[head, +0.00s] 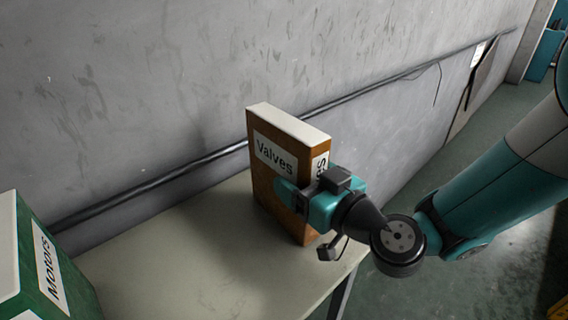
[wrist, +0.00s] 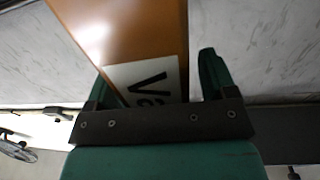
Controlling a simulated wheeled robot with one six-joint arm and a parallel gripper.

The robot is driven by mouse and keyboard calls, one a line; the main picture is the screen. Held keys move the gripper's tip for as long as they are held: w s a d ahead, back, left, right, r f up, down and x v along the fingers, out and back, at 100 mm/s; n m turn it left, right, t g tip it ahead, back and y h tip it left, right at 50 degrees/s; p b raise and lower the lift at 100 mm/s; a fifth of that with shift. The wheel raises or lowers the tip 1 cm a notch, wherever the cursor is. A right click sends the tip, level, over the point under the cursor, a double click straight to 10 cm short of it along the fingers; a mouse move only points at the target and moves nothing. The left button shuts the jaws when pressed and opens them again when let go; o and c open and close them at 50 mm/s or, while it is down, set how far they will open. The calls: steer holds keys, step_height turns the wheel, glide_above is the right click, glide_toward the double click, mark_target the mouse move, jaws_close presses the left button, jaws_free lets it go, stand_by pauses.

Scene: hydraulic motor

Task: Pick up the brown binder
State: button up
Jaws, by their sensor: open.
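The brown binder (head: 267,187) stands upright on the table near its right end, close to the wall, with a white top and "Valves" labels on its side and spine. My gripper (head: 291,194) is at the binder's spine side in the head view and hides part of it. In the wrist view the binder (wrist: 130,32) reaches between the two open fingers of my gripper (wrist: 160,82), with part of its label showing. The binder looks tilted relative to the gripper there. I cannot tell whether either finger touches it.
A green binder labelled "Motors" (head: 45,262) stands on the table at the lower left. The table top (head: 165,262) between the binders is clear. A grey wall (head: 150,80) with a dark pipe (head: 190,165) runs behind. Open floor lies to the right.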

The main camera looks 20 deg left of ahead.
steer(key=c, duration=1.3)
steer(key=shift+r, duration=0.15)
